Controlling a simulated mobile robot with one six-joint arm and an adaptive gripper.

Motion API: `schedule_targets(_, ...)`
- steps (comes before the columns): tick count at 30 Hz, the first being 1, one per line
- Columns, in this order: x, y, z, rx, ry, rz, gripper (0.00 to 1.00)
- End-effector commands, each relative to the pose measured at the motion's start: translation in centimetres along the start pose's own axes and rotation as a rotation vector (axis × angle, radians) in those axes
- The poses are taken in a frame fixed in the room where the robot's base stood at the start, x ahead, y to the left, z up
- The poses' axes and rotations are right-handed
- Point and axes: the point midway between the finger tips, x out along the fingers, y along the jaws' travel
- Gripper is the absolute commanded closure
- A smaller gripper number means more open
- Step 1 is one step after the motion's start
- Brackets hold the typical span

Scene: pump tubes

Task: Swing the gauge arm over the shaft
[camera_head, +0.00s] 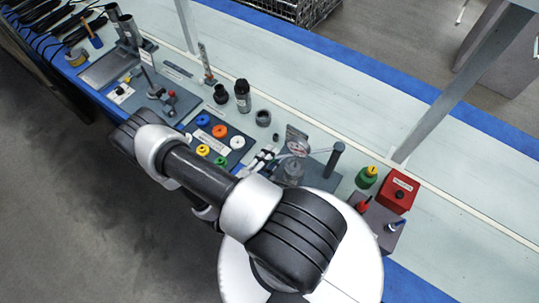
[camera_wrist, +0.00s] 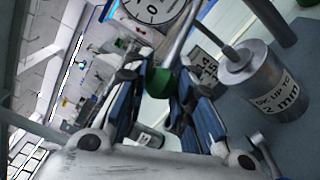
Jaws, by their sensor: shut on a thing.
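The dial gauge (camera_head: 298,147) stands over a grey base plate; in the wrist view its round white dial (camera_wrist: 152,8) is cut off at the top. A green knob (camera_wrist: 158,82) on a pale metal rod (camera_wrist: 180,38), seemingly the gauge arm, sits between my fingers. My gripper (camera_wrist: 160,85) is shut on this knob; in the head view my gripper (camera_head: 264,157) is small and partly hidden by my arm. A silver metal cylinder (camera_wrist: 268,85), labelled "2 mm" with a thinner pin on top, seemingly the shaft, stands upright to the right, apart from my fingers; it also shows in the head view (camera_head: 291,173).
A dark post (camera_head: 334,160) rises at the base plate's right side. Farther right are a green bottle (camera_head: 367,177) and a red box (camera_head: 397,191). A tray of coloured rings (camera_head: 233,130) lies left of my gripper. The back of the bench is clear.

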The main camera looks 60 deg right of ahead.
Motion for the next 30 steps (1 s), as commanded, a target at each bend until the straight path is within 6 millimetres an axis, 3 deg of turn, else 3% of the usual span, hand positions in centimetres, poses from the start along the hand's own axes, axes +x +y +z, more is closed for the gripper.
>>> schedule_targets(1,0.0,0.1,0.7,-0.015,-0.015,0.006,1.00)
schedule_targets(6,0.0,0.0,0.8,-0.016,-0.015,0.005,1.00)
schedule_targets(7,0.0,0.0,0.8,-0.016,-0.015,0.005,0.76)
schedule_targets(16,0.0,-0.1,0.5,-0.009,-0.013,0.001,0.56)
schedule_targets(26,0.0,0.0,0.5,-0.006,-0.011,0.000,0.56)
schedule_targets(30,0.0,1.2,0.9,-0.005,-0.011,0.000,0.56)
